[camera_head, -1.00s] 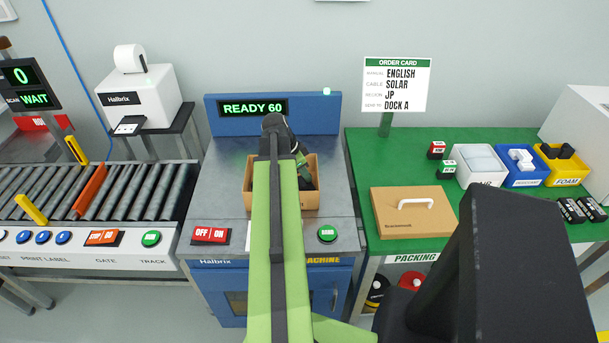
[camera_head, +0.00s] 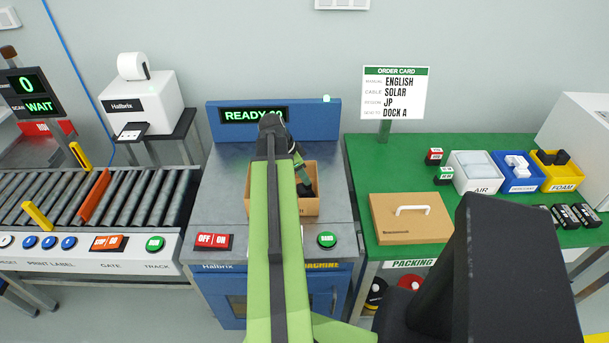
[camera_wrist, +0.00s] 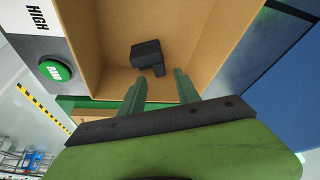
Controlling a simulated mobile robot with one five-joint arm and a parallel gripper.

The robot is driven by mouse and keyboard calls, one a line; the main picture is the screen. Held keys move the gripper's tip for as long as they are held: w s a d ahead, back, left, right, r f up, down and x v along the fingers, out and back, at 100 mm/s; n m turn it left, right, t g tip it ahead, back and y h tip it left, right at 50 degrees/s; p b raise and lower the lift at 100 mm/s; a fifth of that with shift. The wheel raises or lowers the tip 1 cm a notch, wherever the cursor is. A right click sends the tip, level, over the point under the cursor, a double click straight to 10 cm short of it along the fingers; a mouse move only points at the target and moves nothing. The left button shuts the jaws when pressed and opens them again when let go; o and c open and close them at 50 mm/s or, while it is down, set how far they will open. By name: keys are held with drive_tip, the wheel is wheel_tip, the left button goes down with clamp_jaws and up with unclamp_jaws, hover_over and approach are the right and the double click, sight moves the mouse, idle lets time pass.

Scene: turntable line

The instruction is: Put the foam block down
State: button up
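A dark foam block (camera_wrist: 148,55) lies inside the open cardboard box (camera_wrist: 205,45), on its floor near one wall. It also shows in the head view (camera_head: 306,190) as a dark shape in the right part of the box (camera_head: 310,207). My gripper (camera_wrist: 160,80) is open. Its two green fingers are spread and empty over the box, with the block beyond their tips and apart from them. In the head view my gripper (camera_head: 300,172) is over the box, partly hidden by my arm.
The box stands on the metal machine top (camera_head: 225,165), before a blue display panel (camera_head: 325,118). A green button (camera_head: 327,239) and a red OFF/ON switch (camera_head: 214,241) are in front. At right, the green packing table (camera_head: 365,160) holds a closed carton (camera_head: 411,222) and a yellow FOAM bin (camera_head: 556,178).

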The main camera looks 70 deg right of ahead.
drive_tip(key=p+v, duration=0.7)
drive_tip(key=v, duration=0.2)
drive_tip(key=shift+r, duration=0.25)
drive_tip(key=shift+a, duration=0.1)
drive_tip(key=w+a+f+n+t, duration=0.1)
drive_tip(key=w+a+n+t, duration=0.1)
drive_tip(key=w+a+n, duration=1.5)
drive_tip(key=w+a+n+y, duration=0.1)
drive_tip(key=w+a+n, duration=0.2)
drive_tip(key=a, duration=1)
drive_tip(key=w+a+n+y, duration=0.1)
drive_tip(key=w+a+n, duration=0.2)
drive_tip(key=a, duration=1)
drive_tip(key=w+a+n+t+y, duration=0.1)
drive_tip(key=w+a+n, duration=0.3)
drive_tip(key=w+a, duration=0.4)
drive_tip(key=a+f, duration=0.1)
drive_tip(key=a, duration=0.4)
drive_tip(key=shift+w+a, duration=0.15)
drive_tip(key=shift+w, duration=0.05)
